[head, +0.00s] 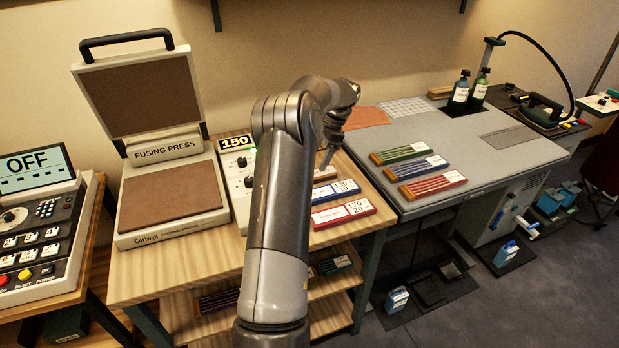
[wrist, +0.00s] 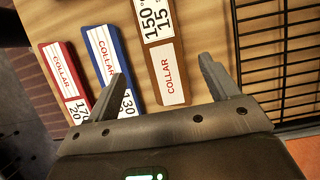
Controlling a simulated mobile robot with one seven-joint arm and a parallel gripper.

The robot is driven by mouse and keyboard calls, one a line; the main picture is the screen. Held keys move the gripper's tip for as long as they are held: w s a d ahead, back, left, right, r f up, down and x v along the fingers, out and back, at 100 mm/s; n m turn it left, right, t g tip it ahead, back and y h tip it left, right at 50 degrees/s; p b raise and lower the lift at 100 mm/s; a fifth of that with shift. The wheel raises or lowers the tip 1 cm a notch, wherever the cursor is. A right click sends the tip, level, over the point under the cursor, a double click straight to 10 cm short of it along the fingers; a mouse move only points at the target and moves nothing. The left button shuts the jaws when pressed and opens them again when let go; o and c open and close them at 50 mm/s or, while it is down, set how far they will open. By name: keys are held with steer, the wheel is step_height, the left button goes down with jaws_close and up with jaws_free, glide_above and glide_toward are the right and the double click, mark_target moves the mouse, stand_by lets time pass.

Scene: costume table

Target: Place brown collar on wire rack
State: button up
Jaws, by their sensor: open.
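The brown collar (wrist: 172,88) lies flat on the wooden table, a long brown strip with white labels reading COLLAR and 150 15. In the head view only a part of the brown collar (head: 325,174) shows beside my arm. My gripper (wrist: 162,66) is open and empty, its two fingers on either side of the brown collar in the wrist view; I cannot tell the height gap. The black wire rack (wrist: 270,65) stands at the right of the wrist view, beside the collar. In the head view my arm seems to hide the rack.
A blue collar (wrist: 98,60) and a red collar (wrist: 62,75) lie left of the brown one. The fusing press (head: 170,190) stands left on the table. The grey table (head: 480,140) at right holds green, blue and red striped bundles (head: 417,168).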

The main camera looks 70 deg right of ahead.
steer(key=x, duration=0.6)
steer(key=shift+w+f, duration=0.25)
steer(key=shift+f, duration=0.1)
steer(key=c, duration=1.2)
